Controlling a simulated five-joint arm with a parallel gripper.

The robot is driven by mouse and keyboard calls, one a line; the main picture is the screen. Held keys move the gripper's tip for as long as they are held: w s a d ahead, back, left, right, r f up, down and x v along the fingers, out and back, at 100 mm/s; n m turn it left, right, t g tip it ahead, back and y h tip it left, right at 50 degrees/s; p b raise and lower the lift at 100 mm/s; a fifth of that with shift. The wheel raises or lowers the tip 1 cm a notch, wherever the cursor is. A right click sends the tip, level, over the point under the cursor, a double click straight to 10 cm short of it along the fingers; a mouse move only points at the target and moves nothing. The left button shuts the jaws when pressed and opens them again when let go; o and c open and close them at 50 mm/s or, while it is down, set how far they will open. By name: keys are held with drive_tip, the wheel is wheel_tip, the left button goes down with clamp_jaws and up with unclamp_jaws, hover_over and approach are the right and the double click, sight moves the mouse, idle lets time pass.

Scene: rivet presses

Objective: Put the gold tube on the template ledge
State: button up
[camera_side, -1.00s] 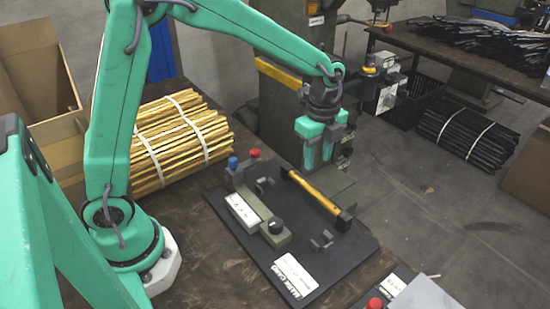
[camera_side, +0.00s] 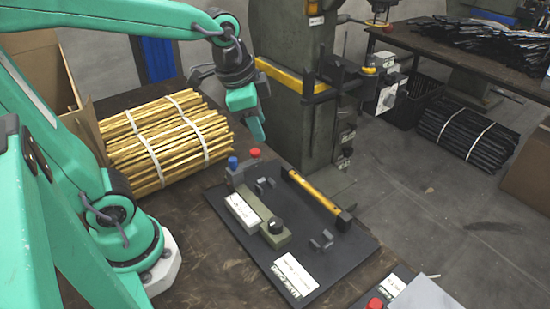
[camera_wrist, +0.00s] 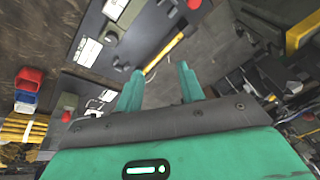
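The gold tube (camera_side: 315,193) lies along the far right edge of the black template board (camera_side: 350,255), its near end at a black end block (camera_side: 344,221). This edge looks like the ledge; contact beneath the tube is hard to see. The tube also shows beyond my fingers in the wrist view (camera_wrist: 163,54). My gripper (camera_side: 257,132) is up in the air, left of the tube and near the tied bundle of gold tubes (camera_side: 160,150). In the wrist view my gripper (camera_wrist: 160,70) has its two fingers apart with nothing between them.
A red button (camera_side: 254,153) and a blue one (camera_side: 232,162) stand at the board's back end. A green block with a black knob (camera_side: 276,226) sits mid-board. The press column (camera_side: 300,120) rises behind. Bare tabletop (camera_side: 205,260) lies left of the board.

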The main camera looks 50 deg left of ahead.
drive_tip(key=s+a+n+t, duration=0.2)
drive_tip(key=s+n, duration=0.5)
drive_tip(key=s, duration=0.1)
drive_tip(key=shift+r, duration=0.25)
drive_tip(key=shift+a, duration=0.1)
idle(0.9)
